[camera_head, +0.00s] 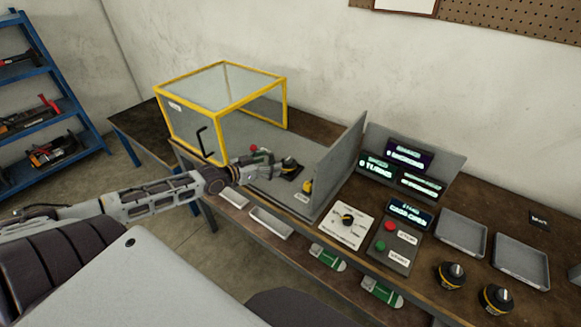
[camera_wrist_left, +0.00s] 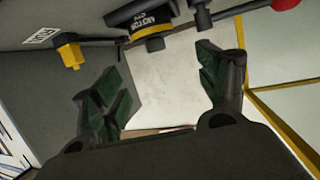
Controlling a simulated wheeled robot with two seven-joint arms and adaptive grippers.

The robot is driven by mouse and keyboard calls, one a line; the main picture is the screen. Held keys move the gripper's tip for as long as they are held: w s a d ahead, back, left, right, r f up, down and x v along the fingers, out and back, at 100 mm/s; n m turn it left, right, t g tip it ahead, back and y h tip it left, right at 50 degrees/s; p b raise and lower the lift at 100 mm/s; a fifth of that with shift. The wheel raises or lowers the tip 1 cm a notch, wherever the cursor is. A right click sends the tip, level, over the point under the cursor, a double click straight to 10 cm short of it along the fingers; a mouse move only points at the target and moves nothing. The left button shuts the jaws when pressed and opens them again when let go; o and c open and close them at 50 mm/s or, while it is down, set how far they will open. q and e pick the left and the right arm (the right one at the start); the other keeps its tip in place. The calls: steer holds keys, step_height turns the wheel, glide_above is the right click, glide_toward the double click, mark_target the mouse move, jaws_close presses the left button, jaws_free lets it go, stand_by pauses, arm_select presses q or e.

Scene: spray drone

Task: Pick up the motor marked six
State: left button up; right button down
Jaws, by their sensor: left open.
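A black motor with a yellow band (camera_head: 289,168) sits in the grey bay beside the yellow-framed enclosure. In the left wrist view this motor (camera_wrist_left: 152,40) is at the top; its label reads "MOTOR", with a second line too small to read surely. My left gripper (camera_head: 262,167) is at the bay, just left of the motor. Its two green-padded fingers (camera_wrist_left: 165,85) are apart with nothing between them, and the motor is beyond the tips. Two more black-and-yellow motors, one (camera_head: 452,275) and another (camera_head: 496,298), stand at the right front; their numbers are unreadable. My right gripper is not in view.
The yellow-framed clear enclosure (camera_head: 222,68) stands left of the bay. A yellow part (camera_head: 307,187) and a red knob (camera_head: 254,148) are near the motor. A grey upright panel (camera_head: 340,158) bounds the bay's right. Grey trays (camera_head: 460,233) and a button panel (camera_head: 398,241) lie right.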

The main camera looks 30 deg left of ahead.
mark_target(291, 158)
arm_select(q)
steer(key=shift+w, duration=0.15)
steer(key=shift+x, duration=0.95)
steer(key=shift+b+x, duration=0.65)
steer(key=shift+x, duration=2.65)
steer(key=shift+w+d+f, duration=0.1)
steer(key=shift+f, duration=0.05)
steer(key=shift+x, duration=1.35)
steer(key=shift+w+d+f+b, duration=0.35)
steer(key=shift+w+f, duration=0.15)
steer(key=shift+w, duration=0.35)
